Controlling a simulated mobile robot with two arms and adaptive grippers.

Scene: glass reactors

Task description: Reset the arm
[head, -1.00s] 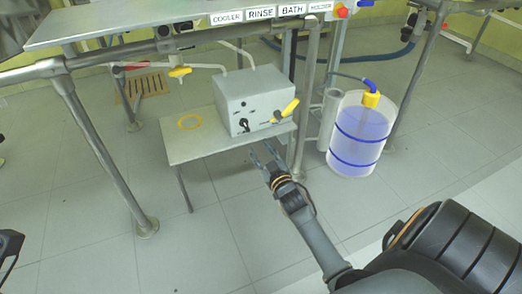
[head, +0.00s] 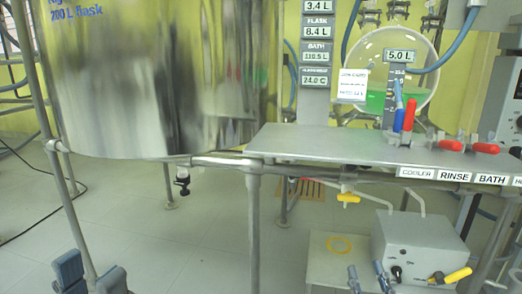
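My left gripper (head: 92,276) shows at the bottom left edge, over the floor. Its two dark blue-grey fingers stand apart with nothing between them. My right gripper (head: 367,279) shows at the bottom, in front of the lower left part of a grey control box (head: 420,243). Its two fingertips are apart and hold nothing. The rest of both arms is cut off by the lower edge.
A large metal vessel (head: 160,90) fills the upper left on a pipe frame. A grey shelf (head: 320,143) carries red-handled valves (head: 451,145) and a blue one. Below, a low table (head: 327,268) bears a yellow ring. Tiled floor (head: 190,245) is open between the legs.

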